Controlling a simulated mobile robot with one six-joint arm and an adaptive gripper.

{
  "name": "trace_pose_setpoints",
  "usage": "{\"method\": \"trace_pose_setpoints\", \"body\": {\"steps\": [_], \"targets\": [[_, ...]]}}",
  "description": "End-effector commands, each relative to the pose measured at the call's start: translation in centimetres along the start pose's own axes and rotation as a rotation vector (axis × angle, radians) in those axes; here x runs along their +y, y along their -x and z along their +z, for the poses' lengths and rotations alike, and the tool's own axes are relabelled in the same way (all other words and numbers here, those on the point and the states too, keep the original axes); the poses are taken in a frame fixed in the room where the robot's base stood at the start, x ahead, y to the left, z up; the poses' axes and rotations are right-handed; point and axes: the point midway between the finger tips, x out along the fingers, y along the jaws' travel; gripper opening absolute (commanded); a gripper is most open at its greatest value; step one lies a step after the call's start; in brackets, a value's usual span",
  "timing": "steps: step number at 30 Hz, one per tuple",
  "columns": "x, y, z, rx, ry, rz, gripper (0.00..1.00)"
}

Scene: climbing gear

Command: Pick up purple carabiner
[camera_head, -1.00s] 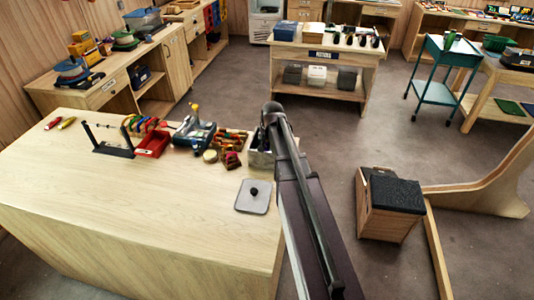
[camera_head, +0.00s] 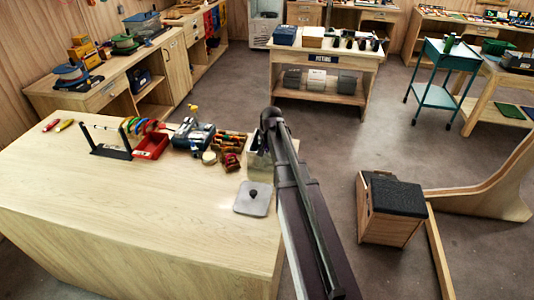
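A black rack (camera_head: 112,152) with a thin bar stands on the near wooden table. Several coloured carabiner-like pieces (camera_head: 143,125) in green, yellow, blue and red hang or stand by its right end. I cannot make out a purple carabiner among them; the pieces are too small to tell. My arm reaches up the middle of the picture over the table's right edge. My gripper does not show; it is hidden beyond the end of the arm.
On the near table (camera_head: 120,200) are a red bin (camera_head: 152,146), a blue-grey device (camera_head: 193,134), a wooden organiser (camera_head: 229,138), a grey lid (camera_head: 253,198) and a partly hidden grey box (camera_head: 257,164). Two small tools (camera_head: 57,125) lie far left. The table's front is clear.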

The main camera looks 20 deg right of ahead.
Motion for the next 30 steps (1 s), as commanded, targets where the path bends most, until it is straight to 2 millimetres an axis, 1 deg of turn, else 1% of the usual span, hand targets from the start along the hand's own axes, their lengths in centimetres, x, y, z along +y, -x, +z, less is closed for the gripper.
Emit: {"method": "trace_pose_setpoints", "body": {"steps": [1, 3, 12, 16, 30], "targets": [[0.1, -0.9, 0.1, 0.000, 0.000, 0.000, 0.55], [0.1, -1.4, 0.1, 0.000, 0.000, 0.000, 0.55], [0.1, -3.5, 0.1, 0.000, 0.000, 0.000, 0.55], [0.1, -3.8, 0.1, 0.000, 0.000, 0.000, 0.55], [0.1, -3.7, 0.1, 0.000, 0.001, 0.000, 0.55]]}}
